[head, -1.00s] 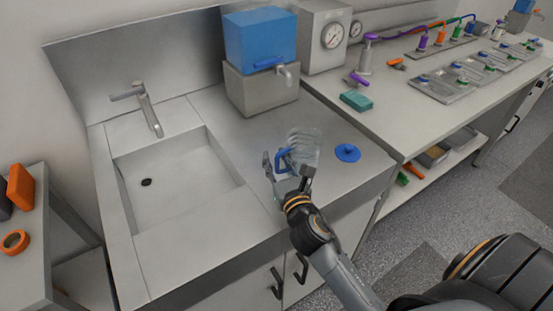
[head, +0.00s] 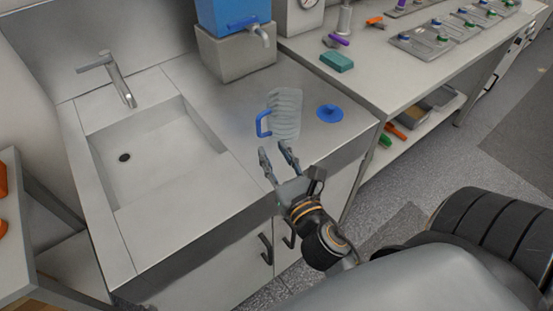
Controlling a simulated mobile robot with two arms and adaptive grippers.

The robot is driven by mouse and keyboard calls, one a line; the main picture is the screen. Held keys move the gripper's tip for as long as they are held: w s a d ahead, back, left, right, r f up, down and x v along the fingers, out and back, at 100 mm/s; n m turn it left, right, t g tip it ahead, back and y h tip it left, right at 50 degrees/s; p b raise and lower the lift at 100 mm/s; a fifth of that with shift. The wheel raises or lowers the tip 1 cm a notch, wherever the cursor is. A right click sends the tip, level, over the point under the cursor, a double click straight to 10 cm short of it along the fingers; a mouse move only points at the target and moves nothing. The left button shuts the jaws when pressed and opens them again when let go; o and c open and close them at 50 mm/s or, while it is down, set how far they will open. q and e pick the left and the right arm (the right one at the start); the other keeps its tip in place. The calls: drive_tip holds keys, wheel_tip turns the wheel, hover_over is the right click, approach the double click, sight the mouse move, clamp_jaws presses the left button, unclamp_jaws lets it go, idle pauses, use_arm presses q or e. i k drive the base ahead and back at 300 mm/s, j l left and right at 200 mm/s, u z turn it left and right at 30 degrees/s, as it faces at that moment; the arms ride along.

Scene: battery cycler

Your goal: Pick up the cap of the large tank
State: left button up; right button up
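A round blue cap (head: 330,113) with a small raised knob lies flat on the steel counter, right of a clear ribbed jug (head: 286,113) with a blue handle. The jug rests on the counter; its handle points left. A blue tank (head: 232,14) sits on a grey block with a tap at the back, its top cut off by the frame. I cannot tell which vessel the cap belongs to. My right gripper (head: 276,153) is open and empty in front of the jug's handle, left of and nearer than the cap. My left gripper is not in view.
A sink (head: 155,150) with a faucet (head: 118,80) is to the left. The counter (head: 225,110) between sink and jug is clear. A teal block (head: 337,61) and several trays lie on the bench at the right. The counter's front edge is below my gripper.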

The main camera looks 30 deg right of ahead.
sight(327, 113)
drive_tip(key=z, duration=1.45)
